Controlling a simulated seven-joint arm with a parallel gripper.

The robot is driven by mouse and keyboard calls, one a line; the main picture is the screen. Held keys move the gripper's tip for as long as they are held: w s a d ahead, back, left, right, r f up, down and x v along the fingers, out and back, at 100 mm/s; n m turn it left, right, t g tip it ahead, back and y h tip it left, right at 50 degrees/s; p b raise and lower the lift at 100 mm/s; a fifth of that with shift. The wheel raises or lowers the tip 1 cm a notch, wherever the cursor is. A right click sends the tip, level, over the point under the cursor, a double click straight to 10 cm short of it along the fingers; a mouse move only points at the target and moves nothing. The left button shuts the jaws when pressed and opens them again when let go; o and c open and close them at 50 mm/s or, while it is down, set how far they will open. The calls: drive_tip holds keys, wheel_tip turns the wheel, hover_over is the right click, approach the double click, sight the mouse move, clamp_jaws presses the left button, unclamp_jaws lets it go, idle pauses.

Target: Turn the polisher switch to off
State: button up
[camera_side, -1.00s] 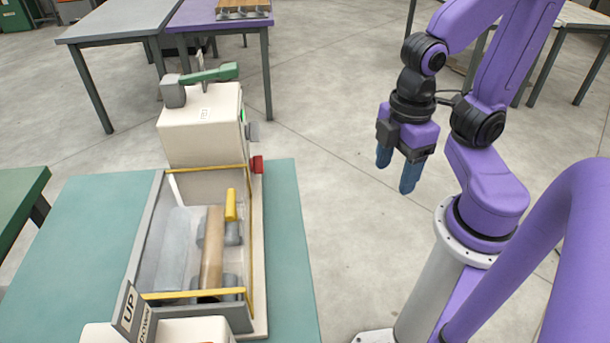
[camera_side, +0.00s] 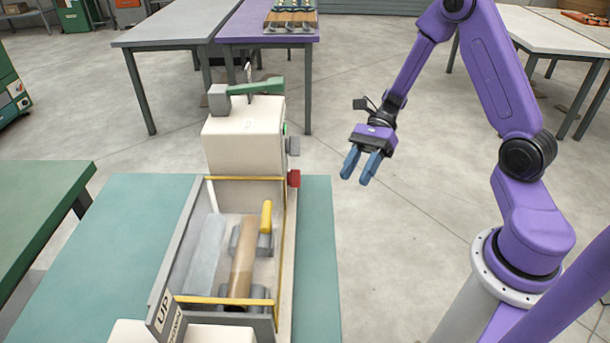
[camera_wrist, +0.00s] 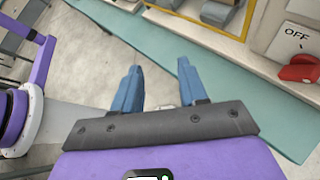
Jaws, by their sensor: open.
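The polisher (camera_side: 245,140) is a cream machine with a guarded trough, on a teal table. A red switch knob (camera_side: 294,178) sticks out from its right side. In the wrist view the red knob (camera_wrist: 299,69) is at the right edge, on a white plate with the word OFF (camera_wrist: 297,37) above it. The knob is partly cut off by the frame, so its setting cannot be told. My gripper (camera_side: 356,178) is open and empty, in the air to the right of the knob and apart from it. Its blue fingers (camera_wrist: 158,68) show spread in the wrist view.
A grey knob (camera_side: 292,146) and a green light are above the red knob on the same side. A yellow-edged guard (camera_side: 284,205) frames the trough. Bare teal table (camera_side: 318,240) lies right of the machine. Open floor lies between table and arm.

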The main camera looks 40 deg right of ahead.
drive_tip(key=w+d+f+m+t+y, duration=0.1)
drive_tip(key=w+d+f+m+t, duration=0.2)
drive_tip(key=w+d+m+t, duration=0.25)
drive_tip(key=m+t, duration=0.4)
drive_tip(key=m, duration=0.4)
approach(294, 179)
drive_tip(key=x, duration=0.7)
drive_tip(key=shift+w+d+f, duration=0.15)
drive_tip(key=shift+f, duration=0.15)
clamp_jaws()
